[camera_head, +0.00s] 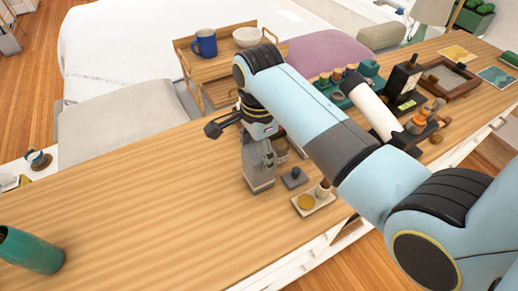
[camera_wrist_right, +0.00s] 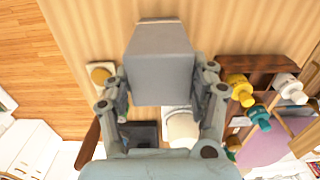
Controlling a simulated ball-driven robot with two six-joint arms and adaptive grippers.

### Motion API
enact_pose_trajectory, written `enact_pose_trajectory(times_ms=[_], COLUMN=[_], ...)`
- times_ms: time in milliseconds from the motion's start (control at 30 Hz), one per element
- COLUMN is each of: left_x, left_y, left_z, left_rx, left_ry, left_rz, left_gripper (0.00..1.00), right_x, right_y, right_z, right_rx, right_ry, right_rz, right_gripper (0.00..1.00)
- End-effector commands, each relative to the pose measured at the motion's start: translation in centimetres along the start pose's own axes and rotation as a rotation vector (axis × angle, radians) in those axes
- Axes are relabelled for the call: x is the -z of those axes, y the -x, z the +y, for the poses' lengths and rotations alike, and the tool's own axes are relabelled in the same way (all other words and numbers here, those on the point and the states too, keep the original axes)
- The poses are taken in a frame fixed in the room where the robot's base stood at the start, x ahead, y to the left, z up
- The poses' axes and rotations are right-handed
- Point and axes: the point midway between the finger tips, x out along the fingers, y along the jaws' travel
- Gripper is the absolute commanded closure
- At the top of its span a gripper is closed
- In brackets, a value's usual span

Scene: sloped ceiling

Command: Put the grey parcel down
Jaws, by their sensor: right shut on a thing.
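The grey parcel (camera_head: 258,172) is a small upright box over the wooden table (camera_head: 150,190) in the head view. My right gripper (camera_head: 264,150) comes down from above and is shut on it. In the right wrist view the parcel (camera_wrist_right: 160,72) sits between the two fingers of the right gripper (camera_wrist_right: 161,98). I cannot tell whether its bottom touches the wood. My left gripper is not in view.
A dark knobbed object (camera_head: 295,178) and a small tray (camera_head: 325,206) with round items stand close to the parcel's right. A teal vessel (camera_head: 30,250) is at the lower left. A wooden stand (camera_head: 187,62) holds a blue mug (camera_head: 205,43) and white bowl (camera_head: 247,37). The tabletop left of the parcel is clear.

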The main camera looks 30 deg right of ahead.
Motion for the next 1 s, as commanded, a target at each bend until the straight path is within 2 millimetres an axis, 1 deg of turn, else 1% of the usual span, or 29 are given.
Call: enact_pose_trajectory(times_ms=[67, 100, 233, 267, 500, 633, 767, 1000], left_x=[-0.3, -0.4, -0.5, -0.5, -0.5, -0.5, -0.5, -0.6], left_y=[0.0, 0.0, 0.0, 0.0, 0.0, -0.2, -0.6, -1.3], left_z=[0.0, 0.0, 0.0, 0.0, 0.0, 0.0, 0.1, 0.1], left_rx=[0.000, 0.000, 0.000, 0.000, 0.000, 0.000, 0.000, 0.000], left_ry=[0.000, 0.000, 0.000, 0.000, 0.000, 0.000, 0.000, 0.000], left_rz=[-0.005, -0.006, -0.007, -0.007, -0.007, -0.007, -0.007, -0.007], left_gripper=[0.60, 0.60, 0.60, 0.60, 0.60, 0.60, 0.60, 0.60], right_x=[0.0, 0.0, 0.0, 0.0, 0.0, 0.0, 0.0, 0.0], right_y=[-0.2, -0.2, -0.2, -0.2, -0.1, 0.7, 2.9, 8.4], right_z=[0.0, 0.0, 0.0, 0.0, 0.0, -0.1, -0.1, -0.1], right_rx=[0.000, 0.000, 0.000, 0.000, 0.000, 0.001, 0.005, 0.005], right_ry=[0.000, 0.000, 0.000, 0.000, 0.000, 0.000, 0.000, 0.000], right_rz=[0.000, 0.000, 0.000, 0.000, 0.000, 0.000, 0.000, 0.000], right_gripper=[1.00, 0.37, 0.20, 0.19, 0.19, 0.19, 0.19, 0.19])
